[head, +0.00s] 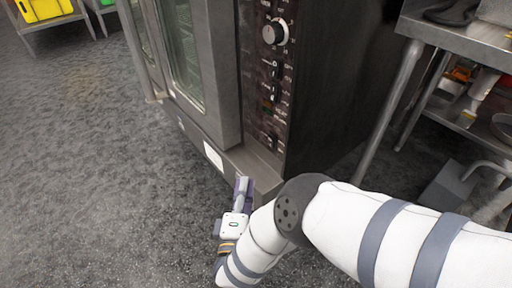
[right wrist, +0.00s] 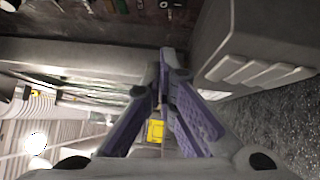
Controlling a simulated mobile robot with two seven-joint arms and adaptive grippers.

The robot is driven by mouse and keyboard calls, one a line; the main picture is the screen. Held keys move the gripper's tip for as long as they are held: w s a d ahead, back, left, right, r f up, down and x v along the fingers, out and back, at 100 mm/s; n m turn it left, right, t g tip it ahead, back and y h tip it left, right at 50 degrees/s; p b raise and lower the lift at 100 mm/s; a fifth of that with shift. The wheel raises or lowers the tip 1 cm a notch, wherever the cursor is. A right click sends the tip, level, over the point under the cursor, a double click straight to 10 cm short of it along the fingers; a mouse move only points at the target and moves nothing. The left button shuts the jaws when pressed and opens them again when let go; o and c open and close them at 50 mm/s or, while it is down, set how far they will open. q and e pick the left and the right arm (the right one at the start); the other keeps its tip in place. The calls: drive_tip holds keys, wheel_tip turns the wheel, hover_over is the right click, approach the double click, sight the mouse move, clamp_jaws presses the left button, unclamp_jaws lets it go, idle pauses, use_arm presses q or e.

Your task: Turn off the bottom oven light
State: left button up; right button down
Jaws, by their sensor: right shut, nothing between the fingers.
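The oven (head: 225,60) is a steel unit with a glass door. Its dark control panel (head: 275,85) runs down the right side of the front, with a round silver knob (head: 275,32) at the top. Below the knob are black switches (head: 276,80), and a lower switch (head: 271,142) sits near the bottom of the panel. I cannot tell which switch works the light. My right gripper (head: 243,186) is shut and empty, in front of the oven's lower edge, below the panel. In the right wrist view its purple-padded fingers (right wrist: 164,75) meet at the tips. My left gripper is not in view.
A steel table (head: 460,38) with a lower shelf holding items stands to the right of the oven. Yellow (head: 45,10) and green containers are on a rack at the far left. The speckled grey floor (head: 90,150) is clear at left.

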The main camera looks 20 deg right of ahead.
sight(271, 142)
drive_tip(key=b+x, duration=0.1)
drive_tip(key=x, duration=0.3)
drive_tip(key=b+x, duration=0.1)
drive_tip(key=x, duration=0.4)
drive_tip(key=shift+w+d+f+b, duration=0.15)
drive_tip(key=shift+f+b, duration=0.1)
drive_tip(key=shift+b, duration=0.15)
drive_tip(key=d, duration=0.1)
drive_tip(key=w+d, duration=0.1)
drive_tip(key=d, duration=0.1)
drive_tip(key=shift+w+d+r, duration=0.1)
drive_tip(key=shift+w+r, duration=0.2)
drive_tip(key=shift+r, duration=0.1)
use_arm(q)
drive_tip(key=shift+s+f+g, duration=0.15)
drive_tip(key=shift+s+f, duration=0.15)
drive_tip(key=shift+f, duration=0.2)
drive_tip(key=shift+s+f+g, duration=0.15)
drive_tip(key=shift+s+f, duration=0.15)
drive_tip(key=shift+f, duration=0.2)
use_arm(e)
drive_tip(key=shift+w+d+r, duration=0.1)
drive_tip(key=shift+w+d, duration=0.05)
drive_tip(key=shift+d, duration=0.2)
